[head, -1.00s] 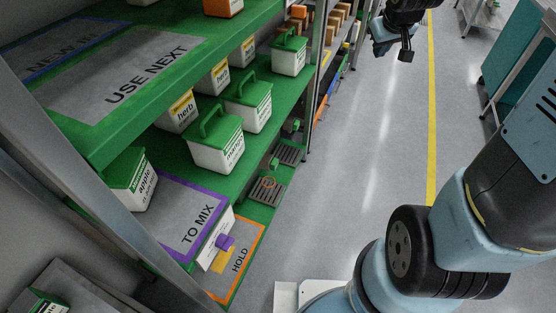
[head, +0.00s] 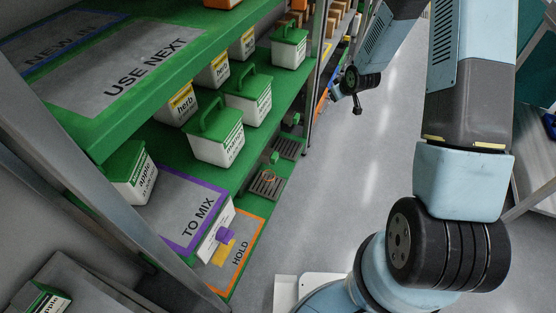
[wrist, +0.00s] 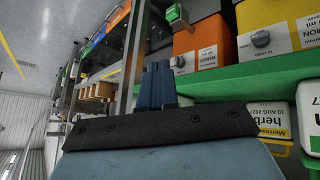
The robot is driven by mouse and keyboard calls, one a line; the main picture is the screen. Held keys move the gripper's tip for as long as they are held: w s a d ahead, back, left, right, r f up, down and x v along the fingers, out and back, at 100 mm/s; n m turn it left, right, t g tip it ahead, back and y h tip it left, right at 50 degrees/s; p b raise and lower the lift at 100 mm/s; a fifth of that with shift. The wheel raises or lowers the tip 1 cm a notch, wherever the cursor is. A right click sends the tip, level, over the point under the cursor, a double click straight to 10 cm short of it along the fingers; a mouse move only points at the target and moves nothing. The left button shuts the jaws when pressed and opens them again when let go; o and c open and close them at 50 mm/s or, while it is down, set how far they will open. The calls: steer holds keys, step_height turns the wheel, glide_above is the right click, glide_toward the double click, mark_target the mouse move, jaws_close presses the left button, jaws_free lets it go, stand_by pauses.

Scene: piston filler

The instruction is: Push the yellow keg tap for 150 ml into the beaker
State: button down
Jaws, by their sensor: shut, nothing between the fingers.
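A yellow keg (wrist: 279,22) with a white label and a grey tap (wrist: 262,38) shows at the upper right of the wrist view, above a green shelf edge. My gripper (wrist: 158,68) is shut and empty, its dark blue fingers to the left of the yellow keg and apart from it. In the head view my gripper (head: 356,106) hangs over the aisle, right of the shelf post. I cannot make out the beaker in either view, and I cannot pick out the yellow keg in the head view.
An orange keg (wrist: 199,42) with its own grey tap stands between my fingers and the yellow keg. A metal rack post (wrist: 132,55) is close on the left. Green-lidded boxes (head: 219,136) and dark drip grates (head: 268,184) line the lower shelf. The aisle floor is clear.

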mark_target(276, 158)
steer(key=s+a+f+y, duration=0.1)
steer(key=s+a+f, duration=0.2)
steer(key=f, duration=0.8)
steer(key=s+a+f+y, duration=0.1)
steer(key=s+a+f, duration=0.2)
steer(key=f, duration=0.8)
steer(key=s+a+f+t+y, duration=0.1)
steer(key=s+a+f+y, duration=0.1)
steer(key=f, duration=0.9)
steer(key=shift+s+a+n, duration=0.3)
steer(key=shift+s+a, duration=0.45)
steer(key=shift+s, duration=0.15)
steer(key=shift+a, duration=0.1)
steer(key=w+a, duration=0.3)
steer(key=a, duration=0.5)
steer(key=shift+w+a, duration=0.1)
steer(key=shift+a, duration=0.1)
steer(key=shift+w+a, duration=0.1)
steer(key=shift+a, duration=0.15)
